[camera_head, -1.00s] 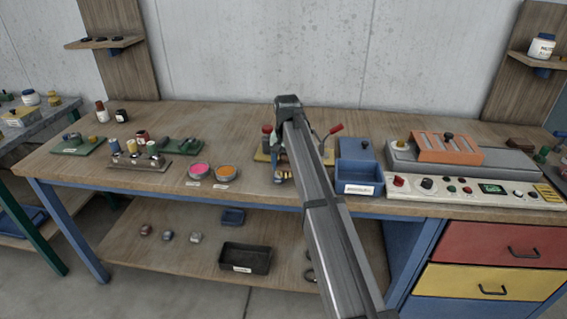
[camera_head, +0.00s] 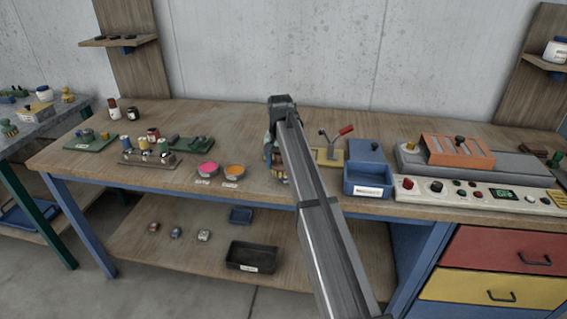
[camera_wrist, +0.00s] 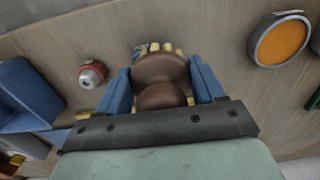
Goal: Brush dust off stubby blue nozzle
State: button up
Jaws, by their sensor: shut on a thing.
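My gripper (camera_wrist: 162,85) is shut on a brown, rounded brush (camera_wrist: 160,75) in the wrist view. The brush handle sits between the blue fingers, and pale yellow bristles show at its far end. In the head view my gripper is mostly hidden behind my arm, with a blue part (camera_head: 278,175) showing beside it, right of the orange bowl. A small grey-blue bit (camera_wrist: 141,49) shows by the bristles; I cannot tell if it is the nozzle. A rack (camera_head: 150,158) at the left holds small coloured pieces, some bluish; I cannot tell whether one is the stubby blue nozzle.
An orange bowl (camera_head: 234,171) and a pink bowl (camera_head: 207,169) stand left of my gripper. A red-and-silver piece (camera_wrist: 92,73) lies near it. A yellow plate with a red-handled lever (camera_head: 338,135) and a blue bin (camera_head: 368,190) are to the right.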

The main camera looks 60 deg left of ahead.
jog(key=shift+s+a+f, duration=0.1)
jog(key=shift+s+f, duration=0.1)
jog(key=shift+f, duration=0.05)
jog(key=shift+w+r, duration=0.15)
jog(key=shift+r, duration=2.95)
jog(key=shift+r, duration=0.1)
jog(key=shift+r, duration=1.4)
